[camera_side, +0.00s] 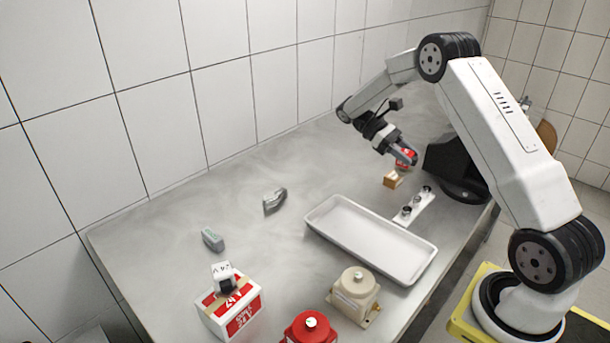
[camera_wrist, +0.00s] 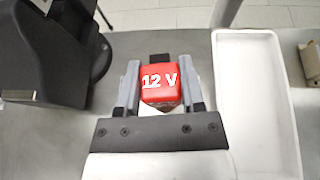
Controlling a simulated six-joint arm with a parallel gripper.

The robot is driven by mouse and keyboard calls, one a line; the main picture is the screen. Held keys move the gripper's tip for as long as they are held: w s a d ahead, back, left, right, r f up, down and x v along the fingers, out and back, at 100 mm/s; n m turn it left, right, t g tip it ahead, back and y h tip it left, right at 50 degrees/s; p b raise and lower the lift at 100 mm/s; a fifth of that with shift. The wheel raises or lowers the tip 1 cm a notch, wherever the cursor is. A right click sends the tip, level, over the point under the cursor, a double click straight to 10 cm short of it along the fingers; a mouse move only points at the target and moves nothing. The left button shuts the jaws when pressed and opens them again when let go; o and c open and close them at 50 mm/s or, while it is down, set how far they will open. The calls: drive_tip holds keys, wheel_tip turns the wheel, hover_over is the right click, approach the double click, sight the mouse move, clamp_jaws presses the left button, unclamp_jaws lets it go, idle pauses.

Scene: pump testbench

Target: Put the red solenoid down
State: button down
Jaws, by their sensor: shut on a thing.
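The red solenoid (camera_side: 407,158) is a small red block. In the wrist view it (camera_wrist: 160,82) shows "12 V" in white on its face and sits between the two grey fingers. My gripper (camera_side: 403,154) is shut on it at the far right part of the steel table, near the black stand. It also shows in the wrist view (camera_wrist: 160,85), with a finger on each side of the solenoid. The solenoid's underside is hidden, and I cannot tell whether it touches the table.
A small orange-brown block (camera_side: 393,179) and a white strip with black-topped parts (camera_side: 418,206) are near my gripper. A white tray (camera_side: 322,226) lies in front. The black stand (camera_side: 452,165) is close. Bare table (camera_side: 200,200) spreads to the left.

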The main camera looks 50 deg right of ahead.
drive_tip(key=w+d+r+n+t+h, duration=0.3)
drive_tip(key=d+n+h, duration=0.1)
drive_tip(key=d, duration=0.4)
drive_tip(key=w+d+r+n+t+h, duration=0.2)
drive_tip(key=d+n+t+h, duration=0.15)
drive_tip(key=d, duration=0.55)
drive_tip(key=w+d+r+n+t+h, duration=0.25)
drive_tip(key=d+n+h, duration=0.2)
drive_tip(key=d, duration=0.35)
drive_tip(key=shift+y, duration=0.3)
drive_tip(key=shift+w+f, duration=0.15)
drive_tip(key=shift+f, duration=4.3)
drive_tip(key=shift+w+f, duration=0.1)
drive_tip(key=shift+f, duration=4.3)
drive_tip(key=shift+f, duration=0.15)
drive_tip(key=shift+c, duration=1)
unclamp_jaws()
drive_tip(key=shift+g, duration=0.4)
